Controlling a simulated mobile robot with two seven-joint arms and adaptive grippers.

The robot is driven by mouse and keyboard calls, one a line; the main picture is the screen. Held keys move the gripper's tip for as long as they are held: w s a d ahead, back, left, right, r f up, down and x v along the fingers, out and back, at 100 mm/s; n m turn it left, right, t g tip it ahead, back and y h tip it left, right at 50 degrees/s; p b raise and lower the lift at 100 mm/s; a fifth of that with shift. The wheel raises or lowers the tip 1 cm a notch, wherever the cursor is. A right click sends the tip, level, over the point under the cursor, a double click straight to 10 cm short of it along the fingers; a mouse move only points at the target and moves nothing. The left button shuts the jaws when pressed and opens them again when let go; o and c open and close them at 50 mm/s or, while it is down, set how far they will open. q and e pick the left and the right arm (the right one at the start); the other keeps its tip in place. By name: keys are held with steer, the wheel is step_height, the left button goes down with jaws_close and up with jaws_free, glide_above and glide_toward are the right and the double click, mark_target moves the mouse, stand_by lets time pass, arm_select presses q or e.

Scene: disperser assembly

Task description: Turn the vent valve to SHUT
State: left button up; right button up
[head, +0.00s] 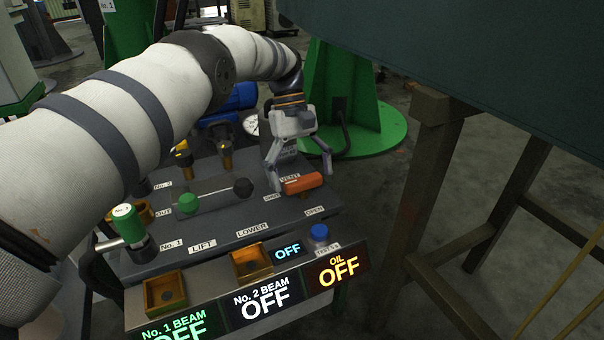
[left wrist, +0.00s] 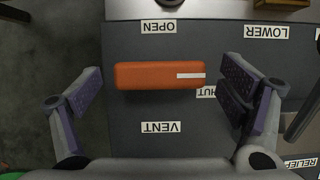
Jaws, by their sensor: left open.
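The vent valve's orange handle (head: 304,183) is on the dark console at the right, beside the VENT label. In the left wrist view the handle (left wrist: 150,76) lies crosswise, with a white stripe on its right end. That end is beside the SHUT label (left wrist: 206,92), whose first letter is hidden. My left gripper (head: 298,177) is open over the valve. In the left wrist view its fingers (left wrist: 168,80) stand on either side of the handle's ends, with gaps on both sides. My right gripper is not in view.
A black-knobbed lever (head: 242,187), a green knob (head: 187,203) and a blue button (head: 319,233) are on the console near the valve. Lit OFF signs (head: 338,269) line its front edge. A wooden-legged dark table (head: 440,110) stands to the right.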

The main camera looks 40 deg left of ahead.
mark_target(302, 177)
arm_select(q)
step_height(302, 177, up, 10)
stand_by(0.4)
